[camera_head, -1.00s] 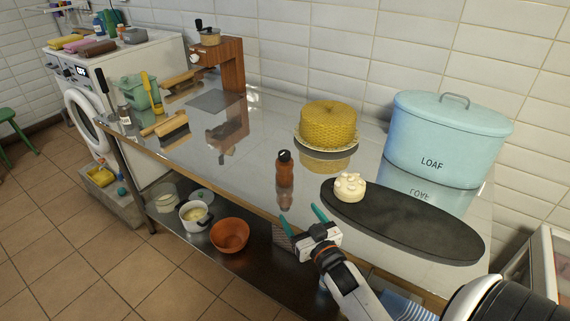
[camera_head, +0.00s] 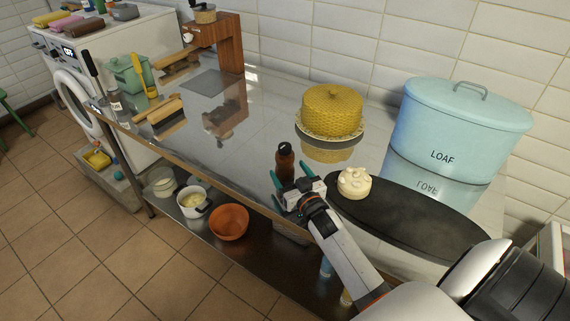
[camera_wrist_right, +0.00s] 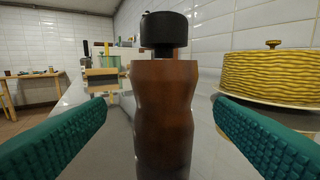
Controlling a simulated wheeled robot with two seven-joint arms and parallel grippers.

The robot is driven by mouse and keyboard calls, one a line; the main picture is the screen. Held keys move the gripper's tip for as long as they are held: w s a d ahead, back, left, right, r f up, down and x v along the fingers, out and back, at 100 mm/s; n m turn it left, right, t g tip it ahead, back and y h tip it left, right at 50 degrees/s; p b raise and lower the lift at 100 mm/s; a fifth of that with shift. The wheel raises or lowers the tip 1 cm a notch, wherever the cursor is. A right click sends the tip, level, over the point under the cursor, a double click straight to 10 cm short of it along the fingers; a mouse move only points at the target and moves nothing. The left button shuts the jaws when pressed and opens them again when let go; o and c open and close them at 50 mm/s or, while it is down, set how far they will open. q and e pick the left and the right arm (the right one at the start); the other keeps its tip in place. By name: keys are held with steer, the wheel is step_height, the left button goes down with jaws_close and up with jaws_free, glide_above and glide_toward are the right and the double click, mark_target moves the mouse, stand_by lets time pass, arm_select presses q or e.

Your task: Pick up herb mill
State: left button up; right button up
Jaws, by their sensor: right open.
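The herb mill (camera_head: 285,160), a brown turned body with a black cap, stands upright on the shiny metal counter near its front edge. My right gripper (camera_head: 290,175) is open just in front of it, low over the counter edge. In the right wrist view the mill (camera_wrist_right: 163,110) fills the middle, between the two teal fingers, with a gap on each side. I cannot tell how far the fingertips reach past its sides. The mill's base is hidden in both views. My left gripper is not in view.
A dark oval board (camera_head: 415,222) with a cream round item (camera_head: 354,182) lies right of the mill. A yellow woven cake-like dome (camera_head: 332,110) on a plate stands behind. A blue LOAF bin (camera_head: 455,130) is at the right.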

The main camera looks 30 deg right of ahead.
mark_target(289, 169)
steer(key=w, duration=0.2)
steer(key=w+d, duration=0.1)
steer(key=shift+w+r+p, duration=0.15)
steer(key=shift+w+p, duration=0.15)
steer(key=shift+w, duration=0.45)
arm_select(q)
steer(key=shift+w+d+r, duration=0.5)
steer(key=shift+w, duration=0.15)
arm_select(e)
steer(key=shift+s, duration=0.1)
steer(key=shift+c, duration=0.3)
